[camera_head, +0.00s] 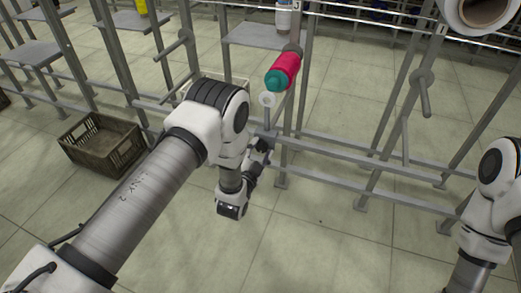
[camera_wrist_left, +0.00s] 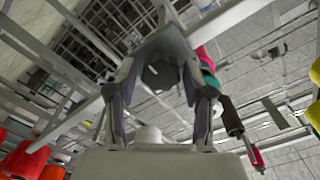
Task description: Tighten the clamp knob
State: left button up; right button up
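The clamp knob (camera_wrist_left: 160,74) is a dark, faceted piece in the left wrist view, under a grey bracket (camera_wrist_left: 160,42) on the frame. My left gripper (camera_wrist_left: 158,85) has one finger on each side of the knob, with a visible gap to it, so it looks open around it. In the head view my left gripper (camera_head: 262,150) is small and dark beside the grey frame post, and the knob cannot be made out there. My right arm (camera_head: 493,190) shows at the right edge; its gripper is out of view.
A crimson bobbin with a teal end (camera_head: 284,72) sits on the frame just above my left gripper. Grey posts and rails (camera_head: 330,150) surround the gripper. A brown crate (camera_head: 102,143) stands on the floor at left. The front floor is clear.

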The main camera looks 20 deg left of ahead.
dwell(0.3)
pick_arm(q)
jog(key=s, duration=1.2)
jog(key=shift+a, duration=0.15)
jog(key=shift+w+a+r, duration=0.1)
jog(key=s+a+f+n+g+y, duration=0.1)
jog(key=s+a+f+n+g, duration=0.35)
jog(key=s+f+g, duration=0.4)
jog(key=s+f+n+g, duration=0.2)
jog(key=s+f+g, duration=0.15)
jog(key=s, duration=0.55)
jog(key=s+f+n+g, duration=0.25)
jog(key=s+g, duration=0.25)
jog(key=s, duration=0.4)
jog(key=shift+g, duration=0.5)
jog(key=r+p, duration=0.6)
jog(key=s+r+p, duration=0.1)
jog(key=r+p, duration=1.2)
jog(key=shift+s+d+r+p, duration=0.2)
jog(key=shift+r+p, duration=0.1)
jog(key=shift+p, duration=0.1)
